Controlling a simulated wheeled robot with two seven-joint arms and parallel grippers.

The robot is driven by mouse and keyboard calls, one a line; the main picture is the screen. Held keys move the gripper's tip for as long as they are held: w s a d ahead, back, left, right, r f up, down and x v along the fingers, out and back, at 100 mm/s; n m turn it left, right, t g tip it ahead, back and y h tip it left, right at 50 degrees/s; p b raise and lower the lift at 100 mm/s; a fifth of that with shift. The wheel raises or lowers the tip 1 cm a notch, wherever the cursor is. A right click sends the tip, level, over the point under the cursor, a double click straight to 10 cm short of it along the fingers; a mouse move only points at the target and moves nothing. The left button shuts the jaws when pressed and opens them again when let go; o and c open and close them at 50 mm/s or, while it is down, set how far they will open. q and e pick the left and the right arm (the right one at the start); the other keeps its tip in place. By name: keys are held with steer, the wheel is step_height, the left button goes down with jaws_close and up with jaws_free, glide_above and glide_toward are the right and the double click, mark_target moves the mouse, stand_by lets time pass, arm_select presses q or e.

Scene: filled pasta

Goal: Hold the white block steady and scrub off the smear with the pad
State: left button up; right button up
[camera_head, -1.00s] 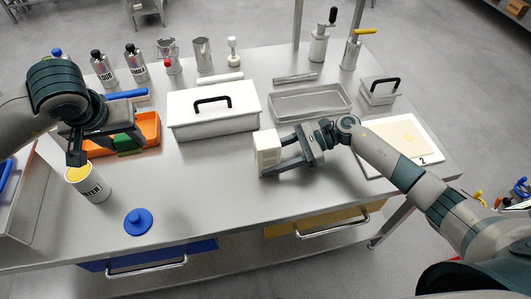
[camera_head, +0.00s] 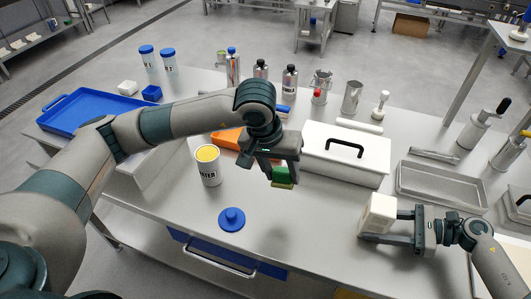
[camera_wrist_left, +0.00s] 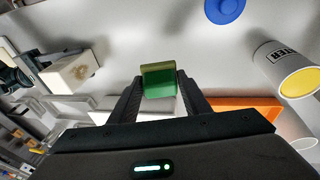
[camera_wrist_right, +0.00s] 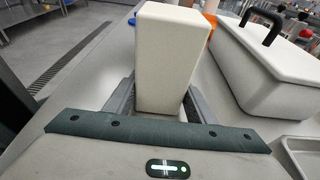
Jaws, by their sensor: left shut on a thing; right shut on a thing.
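The green pad (camera_head: 283,177), with an olive layer, is gripped between the fingers of my left gripper (camera_head: 281,168). It hangs above the table, left of the white block; it also shows in the left wrist view (camera_wrist_left: 158,82). The white block (camera_head: 378,212) is held by my right gripper (camera_head: 388,228) at the table's front right; it also fills the middle of the right wrist view (camera_wrist_right: 170,58). A brownish smear (camera_wrist_left: 80,72) shows on one block face in the left wrist view. The pad and block are apart. Whether the block touches the table is unclear.
An open can labelled WATER (camera_head: 208,168) with yellow inside and a blue lid (camera_head: 231,219) stand to the left. An orange tray (camera_head: 228,138) and a white lidded box (camera_head: 345,155) lie behind. The tabletop between pad and block is clear.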

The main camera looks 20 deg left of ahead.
arm_select(q)
steer(key=d+f+n+h, duration=0.2)
steer(key=d+n+h, duration=0.1)
steer(key=d+h, duration=0.1)
steer(key=w+d+f+n+h, duration=0.1)
steer(key=d+f+n+h, duration=0.2)
steer(key=d+h, duration=0.1)
steer(key=w+d+f+n+h, duration=0.1)
steer(key=d+f+n+h, duration=0.2)
steer(key=d+n, duration=0.1)
steer(key=shift+w+f+h, duration=0.1)
steer(key=shift+w+h, duration=0.15)
steer(key=shift+h, duration=0.15)
steer(key=shift+w+a+f+n+t+h, duration=0.25)
steer(key=shift+w+f+n+t, duration=0.4)
steer(key=shift+t, duration=0.35)
steer(key=shift+d+r, duration=0.1)
steer(key=shift+d, duration=0.05)
steer(key=shift+d, duration=2.4)
steer(key=shift+d, duration=0.95)
steer(key=shift+s, duration=0.15)
